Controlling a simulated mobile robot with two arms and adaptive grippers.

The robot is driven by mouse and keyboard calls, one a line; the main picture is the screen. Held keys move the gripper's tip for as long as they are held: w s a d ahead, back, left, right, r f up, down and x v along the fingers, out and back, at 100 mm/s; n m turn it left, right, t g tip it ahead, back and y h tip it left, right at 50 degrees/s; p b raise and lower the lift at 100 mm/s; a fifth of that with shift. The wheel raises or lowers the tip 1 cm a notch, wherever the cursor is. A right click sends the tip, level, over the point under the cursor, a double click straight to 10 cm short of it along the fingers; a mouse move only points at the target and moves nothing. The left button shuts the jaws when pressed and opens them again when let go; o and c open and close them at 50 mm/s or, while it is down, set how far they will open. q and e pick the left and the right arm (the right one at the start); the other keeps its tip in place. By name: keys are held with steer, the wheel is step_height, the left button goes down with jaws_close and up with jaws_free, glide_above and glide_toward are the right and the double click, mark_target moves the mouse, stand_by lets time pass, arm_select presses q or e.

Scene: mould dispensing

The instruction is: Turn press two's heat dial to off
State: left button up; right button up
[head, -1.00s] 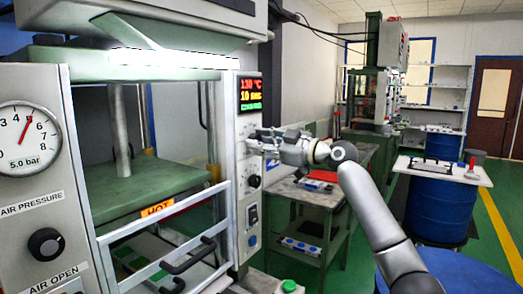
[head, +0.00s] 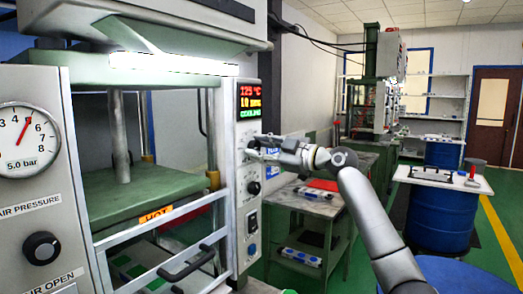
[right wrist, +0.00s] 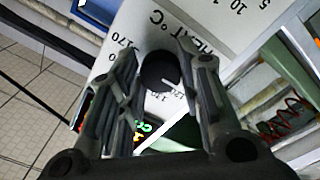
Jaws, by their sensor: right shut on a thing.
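The heat dial (right wrist: 160,72) is a round black knob with a white pointer line on a pale panel marked "HEAT °C", in the right wrist view. My right gripper (right wrist: 158,56) has a finger on each side of the dial and is shut on it. In the head view my right gripper (head: 251,151) reaches from the right to the press's control panel (head: 247,215), and it mostly hides the dial there. The lit display (head: 249,101) above reads about 129 °C, with two more lines that are hard to read. My left gripper is not in view.
A second black knob (head: 254,188) sits just below my right gripper. The press's green platen (head: 125,200) bears a "HOT" label (head: 156,215) behind a white guard frame. A side table (head: 305,200) stands right of the press, and a blue drum (head: 440,213) farther right.

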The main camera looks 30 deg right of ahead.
steer(key=o, duration=1)
steer(key=shift+o, duration=0.2)
steer(key=v, duration=1.2)
steer(key=shift+a+f, duration=0.1)
